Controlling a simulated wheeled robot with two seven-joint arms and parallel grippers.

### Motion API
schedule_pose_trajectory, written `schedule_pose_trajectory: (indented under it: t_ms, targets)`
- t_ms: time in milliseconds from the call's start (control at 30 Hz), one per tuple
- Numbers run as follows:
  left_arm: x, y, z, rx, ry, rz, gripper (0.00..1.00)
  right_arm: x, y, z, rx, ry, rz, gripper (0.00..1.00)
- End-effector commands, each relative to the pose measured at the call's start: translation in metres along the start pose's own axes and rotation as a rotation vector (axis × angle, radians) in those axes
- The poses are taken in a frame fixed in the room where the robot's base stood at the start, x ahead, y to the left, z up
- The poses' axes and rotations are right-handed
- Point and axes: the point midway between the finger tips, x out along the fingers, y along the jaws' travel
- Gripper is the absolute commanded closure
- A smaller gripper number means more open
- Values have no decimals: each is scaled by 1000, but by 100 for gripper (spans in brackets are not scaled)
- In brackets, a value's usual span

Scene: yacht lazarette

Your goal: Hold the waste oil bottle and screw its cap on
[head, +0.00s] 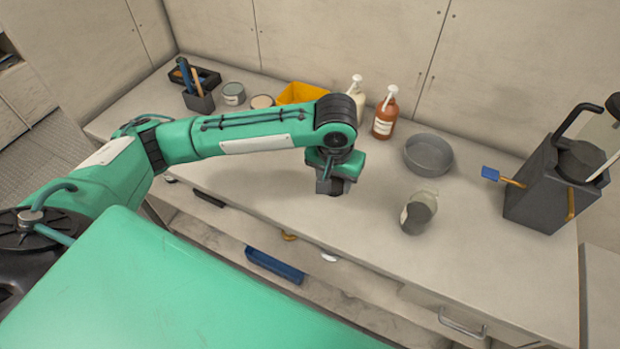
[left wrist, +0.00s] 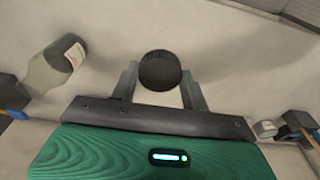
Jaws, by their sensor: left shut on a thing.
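My left gripper (head: 331,186) hangs above the worktop in the head view. In the left wrist view its two fingers are shut on a round black cap (left wrist: 160,70). The cap is hidden or too small to make out in the head view. A grey-green see-through bottle with a pale label stands on the worktop (head: 418,211), to the right of the left gripper and apart from it. The bottle also shows at the left of the left wrist view (left wrist: 45,74). My right gripper is not in view.
Along the back of the worktop (head: 340,225) stand a yellow bin (head: 300,93), pump bottles (head: 385,115) and a round grey pan (head: 428,154). A dark caddy (head: 545,190) with a blue-ended tool stands right of the bottle. The worktop between gripper and bottle is clear.

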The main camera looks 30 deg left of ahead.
Motion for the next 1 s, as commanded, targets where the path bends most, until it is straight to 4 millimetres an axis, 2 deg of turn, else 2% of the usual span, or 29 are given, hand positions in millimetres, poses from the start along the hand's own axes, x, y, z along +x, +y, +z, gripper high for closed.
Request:
schedule_pose_trajectory:
  t_ms: [33, 300, 500, 600, 800, 1000]
  targets:
    - [-10, 18, -12, 2, 3, 3, 75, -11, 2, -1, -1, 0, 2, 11]
    - [-29, 101, -55, 3, 3, 2, 75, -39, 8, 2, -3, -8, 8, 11]
    - [-46, 159, -76, 9, 2, 2, 75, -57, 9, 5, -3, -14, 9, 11]
    - [-53, 180, -82, 12, 3, 3, 75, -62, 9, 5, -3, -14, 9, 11]
    - [-58, 201, -87, 14, 1, 2, 75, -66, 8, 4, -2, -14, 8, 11]
    - [-49, 203, -87, 14, 1, 2, 75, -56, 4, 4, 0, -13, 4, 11]
